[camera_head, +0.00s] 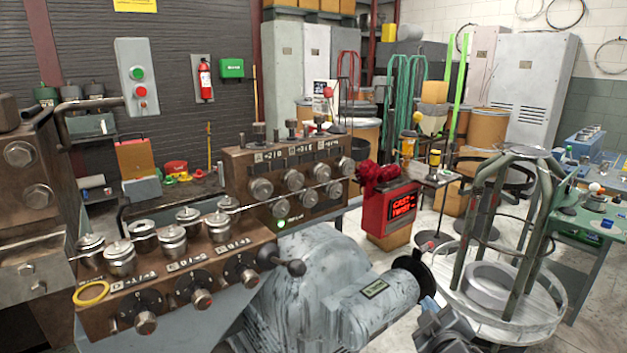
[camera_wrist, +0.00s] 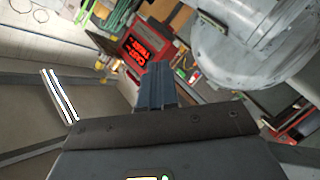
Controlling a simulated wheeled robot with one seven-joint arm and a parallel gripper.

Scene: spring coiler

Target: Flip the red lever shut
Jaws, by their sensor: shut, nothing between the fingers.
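I cannot tell for sure which part is the red lever. A red ball knob on a thin rod (camera_head: 328,92) stands up behind the coiler's upper control block. The box also shows in the wrist view (camera_wrist: 133,62), beyond my fingers. My gripper (camera_wrist: 156,72) is shut and empty, its dark fingers pressed together. In the head view a dark grey part at the bottom right may be my arm, below and right of the box and apart from it.
The brown coiler block (camera_head: 180,262) with rollers fills the left. Its grey motor housing (camera_head: 375,305) lies in front of the display box, and also shows in the wrist view (camera_wrist: 245,35). A round wire stand (camera_head: 500,315) is at the right. Pale floor shows between.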

